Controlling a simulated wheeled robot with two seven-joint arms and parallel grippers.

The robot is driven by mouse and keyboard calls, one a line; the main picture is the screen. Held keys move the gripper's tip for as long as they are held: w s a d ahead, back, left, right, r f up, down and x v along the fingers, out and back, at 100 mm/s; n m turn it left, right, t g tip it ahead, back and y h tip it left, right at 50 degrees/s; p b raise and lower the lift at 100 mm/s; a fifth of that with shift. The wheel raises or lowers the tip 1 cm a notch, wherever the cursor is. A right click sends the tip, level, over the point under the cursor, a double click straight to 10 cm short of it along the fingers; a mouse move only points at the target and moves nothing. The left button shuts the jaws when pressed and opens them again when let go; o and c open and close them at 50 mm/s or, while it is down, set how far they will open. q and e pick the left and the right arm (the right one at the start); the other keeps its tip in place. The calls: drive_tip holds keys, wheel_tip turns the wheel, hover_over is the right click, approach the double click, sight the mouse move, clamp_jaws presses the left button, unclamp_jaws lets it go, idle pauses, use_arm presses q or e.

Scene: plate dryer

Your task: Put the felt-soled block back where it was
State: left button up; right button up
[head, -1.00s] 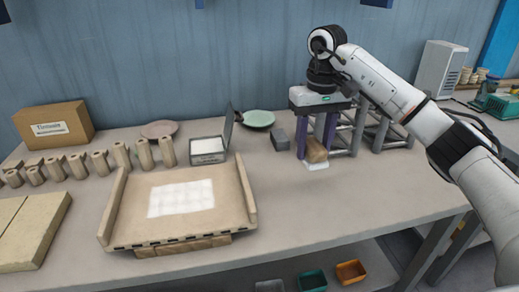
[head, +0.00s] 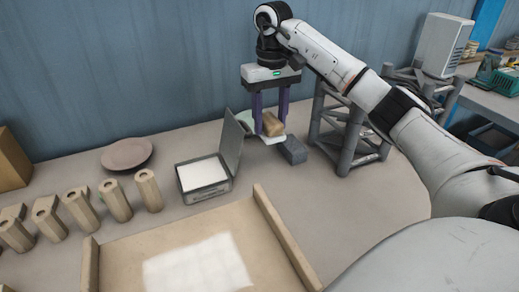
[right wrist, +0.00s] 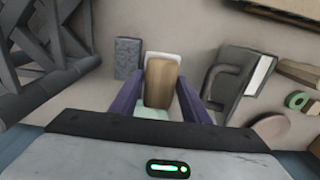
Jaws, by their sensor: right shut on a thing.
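The felt-soled block (head: 272,125) is a tan wooden block with a white felt layer underneath. My right gripper (head: 270,121), with purple fingers, is shut on it near the back of the bench. In the right wrist view the block (right wrist: 161,82) sits between the two fingers, with its white felt edge showing beyond it. The block is above or just in front of the pale green plate (right wrist: 155,113), which the gripper mostly hides in the head view. I cannot tell whether the felt touches anything. My left gripper is not in view.
A dark grey block (head: 293,151) lies close to the right of the held block. An open metal box (head: 206,197) with a raised lid stands to the left. A grey frame stand (head: 345,135) is at right. A wooden tray (head: 275,235) is in front; a pinkish plate (head: 126,154) lies further left.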

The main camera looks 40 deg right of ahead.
sight(271, 119)
drive_tip(key=f, duration=0.4)
drive_tip(key=shift+s+f, duration=0.2)
drive_tip(key=shift+f, duration=2.25)
drive_tip(key=o, duration=1.3)
drive_tip(key=shift+c, duration=0.2)
wheel_tip(271, 119, up, 12)
drive_tip(key=shift+r+p, duration=0.2)
drive_tip(key=shift+p, duration=0.45)
